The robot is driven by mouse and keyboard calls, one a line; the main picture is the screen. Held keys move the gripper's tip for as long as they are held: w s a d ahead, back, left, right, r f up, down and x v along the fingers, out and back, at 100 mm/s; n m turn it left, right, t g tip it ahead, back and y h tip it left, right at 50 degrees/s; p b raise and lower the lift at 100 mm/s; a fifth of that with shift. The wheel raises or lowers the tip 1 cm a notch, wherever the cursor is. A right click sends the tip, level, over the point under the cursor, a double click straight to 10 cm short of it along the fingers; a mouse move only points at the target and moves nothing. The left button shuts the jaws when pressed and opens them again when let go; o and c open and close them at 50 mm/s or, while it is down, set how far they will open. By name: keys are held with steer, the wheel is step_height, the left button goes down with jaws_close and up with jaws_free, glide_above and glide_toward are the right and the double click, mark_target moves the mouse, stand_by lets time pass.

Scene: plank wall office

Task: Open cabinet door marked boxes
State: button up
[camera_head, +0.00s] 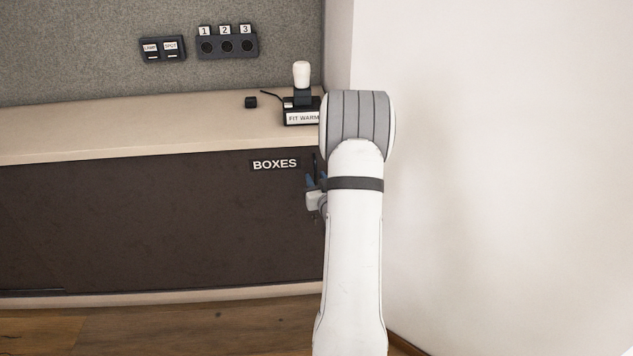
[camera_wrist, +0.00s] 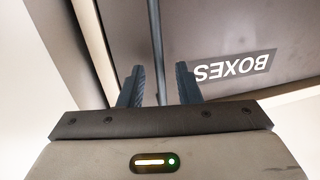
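The dark brown cabinet door (camera_head: 160,215) carries a white-lettered BOXES label (camera_head: 275,165) near its upper right. It looks shut. The label shows upside down in the wrist view (camera_wrist: 234,67). A thin bar handle (camera_wrist: 157,45) runs along the door beside the label and passes between the fingers of my gripper (camera_wrist: 159,84). The two blue-grey fingers stand apart, with a gap on each side of the bar. In the head view my gripper (camera_head: 313,190) is at the door's right end, mostly hidden behind my arm, which also hides part of the handle.
The light wooden cabinet top (camera_head: 120,125) holds a black device with a white knob (camera_head: 301,75) and a small black cube (camera_head: 250,102). Switch panels (camera_head: 227,45) are on the grey backboard. A white wall (camera_head: 500,160) stands close on the right. Wooden floor (camera_head: 200,330) lies in front.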

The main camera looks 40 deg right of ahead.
steer(key=shift+c, duration=0.3)
steer(key=shift+a, duration=0.1)
jaws_close()
